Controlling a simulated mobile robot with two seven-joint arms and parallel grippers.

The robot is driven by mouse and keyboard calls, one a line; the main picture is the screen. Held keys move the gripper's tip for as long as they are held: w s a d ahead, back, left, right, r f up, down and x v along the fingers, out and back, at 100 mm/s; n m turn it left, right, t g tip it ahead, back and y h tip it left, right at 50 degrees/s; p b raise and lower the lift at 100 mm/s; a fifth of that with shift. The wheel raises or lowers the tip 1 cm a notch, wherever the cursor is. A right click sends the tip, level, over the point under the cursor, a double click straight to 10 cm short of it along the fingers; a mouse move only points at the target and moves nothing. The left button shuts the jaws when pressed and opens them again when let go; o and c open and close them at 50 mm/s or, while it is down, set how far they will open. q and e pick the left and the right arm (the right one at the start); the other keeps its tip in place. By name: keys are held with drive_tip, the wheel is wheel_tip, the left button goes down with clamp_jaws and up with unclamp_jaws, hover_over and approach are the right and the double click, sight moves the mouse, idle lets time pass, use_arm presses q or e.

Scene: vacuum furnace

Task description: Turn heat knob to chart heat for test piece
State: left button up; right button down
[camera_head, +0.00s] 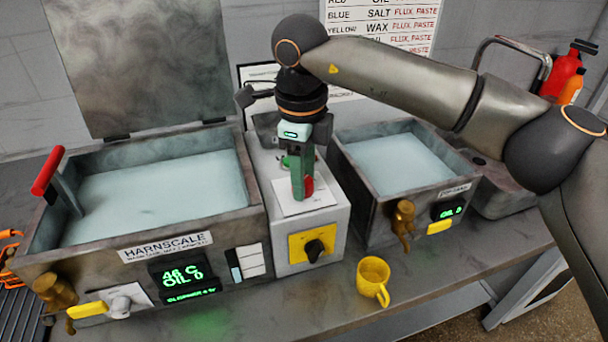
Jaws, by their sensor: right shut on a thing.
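A black knob (315,250) sits on a yellow plate on the front of the pale box between two open tanks. It looks like the heat knob. My right gripper (299,170) points down over the top of this box, behind and above the knob and apart from it. It is shut on what looks like a grey-green bar (297,185); its outline is hard to make out. A red part (308,187) shows beside the bar's lower end. The heat chart (382,22) on the wall is partly hidden by my right arm. My left gripper is out of view.
The left tank (150,200) reads "46 C" and "OIL 0" on its green display (183,277). A smaller tank (395,160) stands right. A yellow mug (373,280) stands on the bench, right of the knob. Brass taps stick out in front.

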idle(0.4)
drive_tip(key=shift+c, duration=1.9)
unclamp_jaws()
wheel_tip(320, 180, up, 12)
drive_tip(key=shift+s+a+r+p, duration=0.15)
drive_tip(key=shift+s+r+p, duration=0.1)
drive_tip(key=shift+s+p, duration=0.05)
